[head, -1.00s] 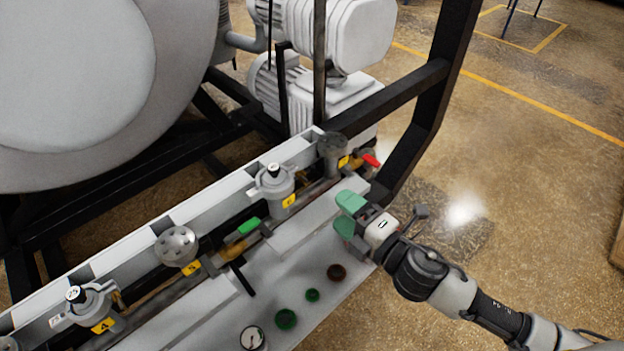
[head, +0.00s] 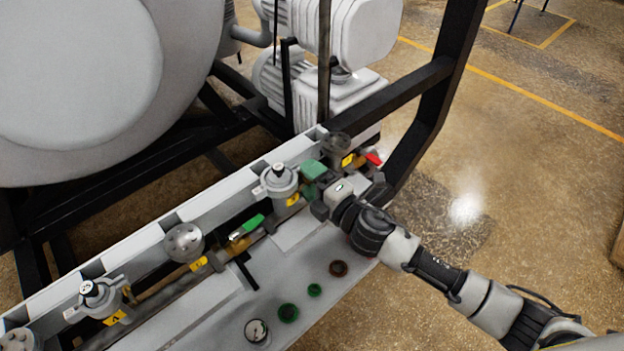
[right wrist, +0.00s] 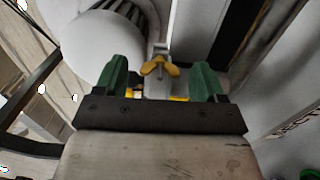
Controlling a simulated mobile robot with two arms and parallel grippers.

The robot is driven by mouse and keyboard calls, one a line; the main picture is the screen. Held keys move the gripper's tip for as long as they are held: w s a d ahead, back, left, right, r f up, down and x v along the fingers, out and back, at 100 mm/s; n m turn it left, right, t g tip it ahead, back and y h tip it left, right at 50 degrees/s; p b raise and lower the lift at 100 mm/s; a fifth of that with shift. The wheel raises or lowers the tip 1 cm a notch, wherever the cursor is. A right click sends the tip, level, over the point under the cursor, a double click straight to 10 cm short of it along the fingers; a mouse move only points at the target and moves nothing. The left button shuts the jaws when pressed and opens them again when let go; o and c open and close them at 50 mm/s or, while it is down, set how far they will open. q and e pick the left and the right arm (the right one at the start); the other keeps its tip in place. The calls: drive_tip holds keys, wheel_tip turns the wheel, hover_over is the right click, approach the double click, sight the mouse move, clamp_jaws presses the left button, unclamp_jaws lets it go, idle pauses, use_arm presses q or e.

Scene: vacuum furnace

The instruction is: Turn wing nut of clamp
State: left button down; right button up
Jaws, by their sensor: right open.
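In the right wrist view, a yellow wing nut (right wrist: 158,69) sits on a metal bolt, between and slightly beyond my two green fingertips. My right gripper (right wrist: 160,80) is open, with a finger on each side of the nut and gaps to both. In the head view my right gripper (head: 312,180) is over the valve row, just right of a grey valve with a white cap (head: 279,180). I cannot make out the wing nut in the head view; the clamp's body is not clear in either view. My left gripper is not in view.
A green-handled valve (head: 249,226) lies left of my gripper, and a red handle (head: 373,159) is close on its right. A black frame post (head: 437,100) rises behind. A panel with a gauge (head: 256,331) and several round knobs is in front. Open floor lies to the right.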

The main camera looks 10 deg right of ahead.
drive_tip(key=c, duration=0.9)
drive_tip(key=n, duration=0.2)
drive_tip(key=shift+n+p, duration=0.3)
drive_tip(key=shift+n, duration=0.1)
drive_tip(key=shift+c, duration=0.2)
drive_tip(key=o, duration=0.9)
drive_tip(key=shift+o, duration=0.2)
